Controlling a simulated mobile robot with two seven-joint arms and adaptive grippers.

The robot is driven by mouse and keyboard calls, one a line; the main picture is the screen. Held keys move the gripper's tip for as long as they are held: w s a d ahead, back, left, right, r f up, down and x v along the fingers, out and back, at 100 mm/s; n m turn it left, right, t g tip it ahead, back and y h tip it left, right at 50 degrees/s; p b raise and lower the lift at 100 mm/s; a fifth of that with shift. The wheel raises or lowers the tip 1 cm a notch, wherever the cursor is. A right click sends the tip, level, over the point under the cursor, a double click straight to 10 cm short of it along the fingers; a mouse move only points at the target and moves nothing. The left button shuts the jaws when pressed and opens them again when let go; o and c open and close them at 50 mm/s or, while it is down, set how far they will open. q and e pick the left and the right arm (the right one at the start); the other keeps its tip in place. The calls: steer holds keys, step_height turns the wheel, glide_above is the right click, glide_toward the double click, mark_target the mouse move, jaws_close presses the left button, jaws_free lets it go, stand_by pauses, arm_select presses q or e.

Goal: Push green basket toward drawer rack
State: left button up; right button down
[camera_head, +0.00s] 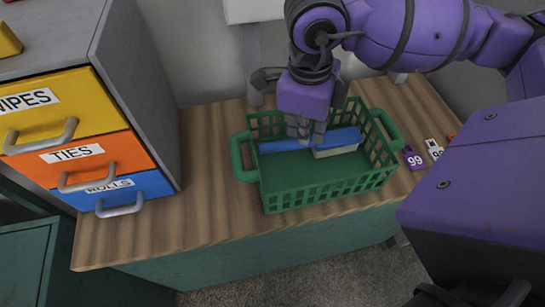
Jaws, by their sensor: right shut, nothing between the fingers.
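The green basket (325,188) stands upright on the wooden counter, with a loop handle at its left and right ends. A blue bar-shaped item (345,139) with a pale block under it lies inside, towards the back. The drawer rack (137,95) stands left of the basket, with counter showing between them. Its yellow, orange and blue drawers read WIPES, TIES and ROLLS, and all look closed. My right gripper (304,134) points down into the back of the basket, shut and empty. I cannot tell whether it touches the basket. My left gripper is not in view.
The wooden counter (180,228) is clear between the rack and basket and along the front edge. A purple 99 tag (414,160) and a white tag (434,149) lie right of the basket. A teal cabinet (25,262) stands at the lower left.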

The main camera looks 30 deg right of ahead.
steer(key=a+n, duration=0.1)
steer(key=n, duration=0.6)
glide_toward(276, 177)
steer(key=shift+y, duration=0.3)
steer(key=d+f, duration=0.1)
steer(key=f, duration=0.1)
steer(key=d+f, duration=0.2)
steer(key=s+d+f, duration=0.1)
steer(key=shift+d+f, duration=0.25)
steer(key=shift+f, duration=0.15)
steer(key=a, duration=0.1)
steer(key=w+a+p, duration=0.1)
steer(key=a, duration=0.1)
steer(key=shift+a+f, duration=0.1)
steer(key=shift+a, duration=0.3)
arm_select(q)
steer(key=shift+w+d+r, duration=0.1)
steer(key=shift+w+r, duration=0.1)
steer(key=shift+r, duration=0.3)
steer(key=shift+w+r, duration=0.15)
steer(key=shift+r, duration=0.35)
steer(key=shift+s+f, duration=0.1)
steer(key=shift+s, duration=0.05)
